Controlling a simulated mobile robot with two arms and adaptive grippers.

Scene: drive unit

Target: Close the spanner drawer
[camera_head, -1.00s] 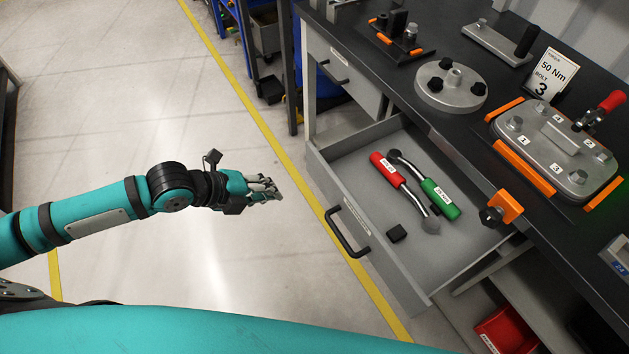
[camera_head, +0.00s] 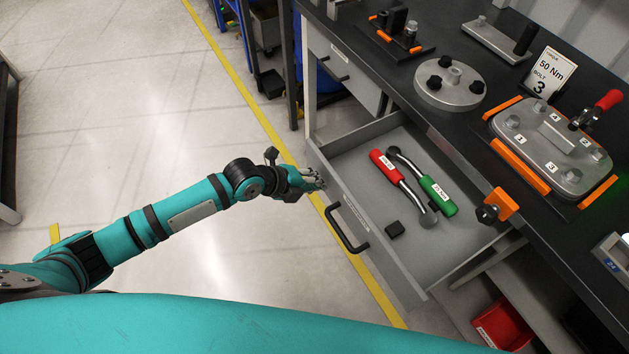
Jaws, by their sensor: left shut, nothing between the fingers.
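The spanner drawer (camera_head: 345,207) is grey and stands pulled out from under the dark workbench. Its black bar handle (camera_head: 346,228) is on the front face. Inside lie a red-handled spanner (camera_head: 383,165), a green-handled spanner (camera_head: 438,195) and a small black block (camera_head: 395,229). My left gripper (camera_head: 318,181) is shut and empty. Its fingertips are close to the drawer front, above and to the left of the handle in the picture; I cannot tell whether they touch the drawer. My right gripper is out of view.
The bench top (camera_head: 408,107) carries a round flange (camera_head: 450,82), a bolted plate with orange clamps (camera_head: 555,150) and a torque sign (camera_head: 551,73). A second drawer (camera_head: 343,72) is shut. A red bin (camera_head: 503,326) sits below.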

